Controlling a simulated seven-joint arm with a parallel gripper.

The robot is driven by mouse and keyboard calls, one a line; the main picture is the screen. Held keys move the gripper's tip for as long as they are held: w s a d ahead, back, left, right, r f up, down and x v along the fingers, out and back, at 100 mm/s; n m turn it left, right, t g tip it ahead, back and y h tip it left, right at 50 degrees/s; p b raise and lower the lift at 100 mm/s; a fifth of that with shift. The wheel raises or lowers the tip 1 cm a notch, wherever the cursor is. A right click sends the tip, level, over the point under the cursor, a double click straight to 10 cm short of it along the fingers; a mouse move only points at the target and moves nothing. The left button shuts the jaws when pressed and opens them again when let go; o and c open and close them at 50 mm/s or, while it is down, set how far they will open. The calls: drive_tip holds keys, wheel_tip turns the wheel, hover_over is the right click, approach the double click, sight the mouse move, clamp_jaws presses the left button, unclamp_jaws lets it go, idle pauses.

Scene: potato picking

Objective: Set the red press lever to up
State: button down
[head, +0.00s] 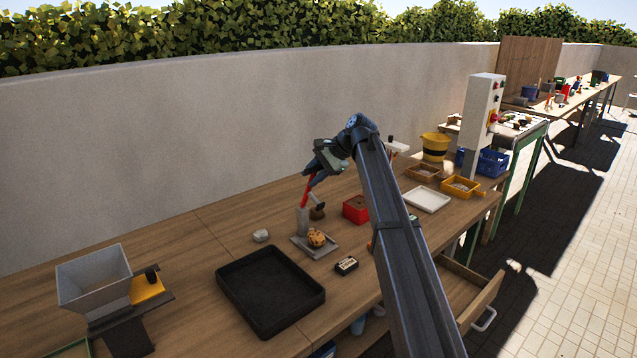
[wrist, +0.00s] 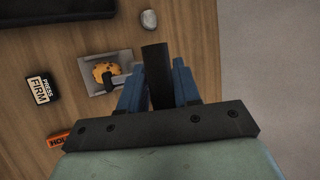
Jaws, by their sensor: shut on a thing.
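The press (head: 302,222) stands on the wooden bench, with a grey base plate and upright post. Its red lever (head: 306,191) slants steeply upward from the post, its top end at my gripper. My gripper (head: 314,168) is above the press. In the wrist view my gripper's blue fingers (wrist: 158,88) are on either side of the lever's black handle (wrist: 155,65) and shut on it. A brown-yellow potato (head: 316,238) sits on the press base; it also shows in the wrist view (wrist: 104,71). The lever's pivot is too small to make out.
A black tray (head: 270,334) lies in front of the press, with a small black "PRESS FIRM" block (head: 346,265) to its right. A grey stone (head: 261,236) is left of the press, a red box (head: 355,209) to its right. A drawer (head: 480,296) stands open at the bench front.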

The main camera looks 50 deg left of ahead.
drive_tip(key=shift+s+a+r, duration=0.1)
drive_tip(key=shift+a+r, duration=0.05)
drive_tip(key=shift+a, duration=0.5)
drive_tip(key=shift+a+r, duration=0.15)
drive_tip(key=shift+a, duration=0.45)
drive_tip(key=shift+f, duration=0.1)
drive_tip(key=c, duration=1)
unclamp_jaws()
drive_tip(key=shift+a+f, duration=0.1)
drive_tip(key=shift+a, duration=0.05)
drive_tip(key=shift+d, duration=0.2)
drive_tip(key=shift+v, duration=0.75)
drive_tip(key=v, duration=1.2)
drive_tip(key=shift+d, duration=0.25)
